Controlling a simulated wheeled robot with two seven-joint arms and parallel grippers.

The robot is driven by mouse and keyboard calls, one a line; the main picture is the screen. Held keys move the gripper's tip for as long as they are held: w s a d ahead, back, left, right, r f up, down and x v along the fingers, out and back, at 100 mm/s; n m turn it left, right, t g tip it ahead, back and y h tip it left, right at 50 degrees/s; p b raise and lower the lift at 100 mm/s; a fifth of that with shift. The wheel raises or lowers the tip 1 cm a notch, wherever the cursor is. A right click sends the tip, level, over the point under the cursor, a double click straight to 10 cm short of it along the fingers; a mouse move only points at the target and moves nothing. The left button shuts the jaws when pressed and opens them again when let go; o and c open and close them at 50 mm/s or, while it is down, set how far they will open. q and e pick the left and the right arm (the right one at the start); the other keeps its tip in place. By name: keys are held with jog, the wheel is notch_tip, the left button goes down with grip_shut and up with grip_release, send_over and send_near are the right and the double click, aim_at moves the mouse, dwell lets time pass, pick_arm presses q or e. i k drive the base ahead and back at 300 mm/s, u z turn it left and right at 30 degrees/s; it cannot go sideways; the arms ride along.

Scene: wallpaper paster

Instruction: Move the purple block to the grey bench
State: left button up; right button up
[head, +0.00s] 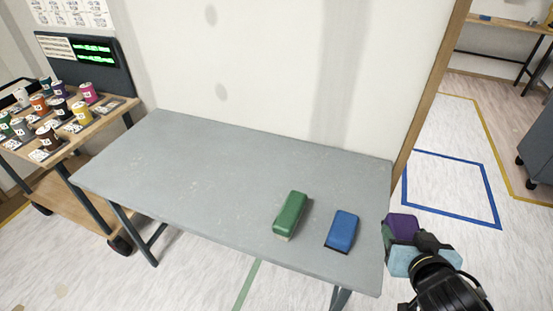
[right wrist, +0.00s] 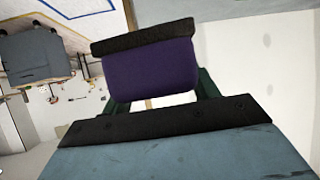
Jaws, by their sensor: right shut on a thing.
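The purple block (head: 404,226) is held in my right gripper (head: 392,238), off the right end of the grey bench in the head view. In the right wrist view the purple block (right wrist: 150,68) has a black strip along one edge and sits between the green fingers of the right gripper (right wrist: 160,95). The grey bench (head: 200,165) stands against the white wall. A green block (head: 290,213) and a blue block (head: 342,230) lie on its right part. My left gripper is not in view.
A wooden cart (head: 75,145) with several coloured cans stands at the left. The bench's left and middle surface is clear. A wooden wall edge (head: 432,85) rises behind the bench's right end. Blue tape (head: 450,155) marks a square on the floor at right.

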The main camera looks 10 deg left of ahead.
aim_at(226, 175)
jog(key=u, duration=1.2)
jog(key=i, duration=1)
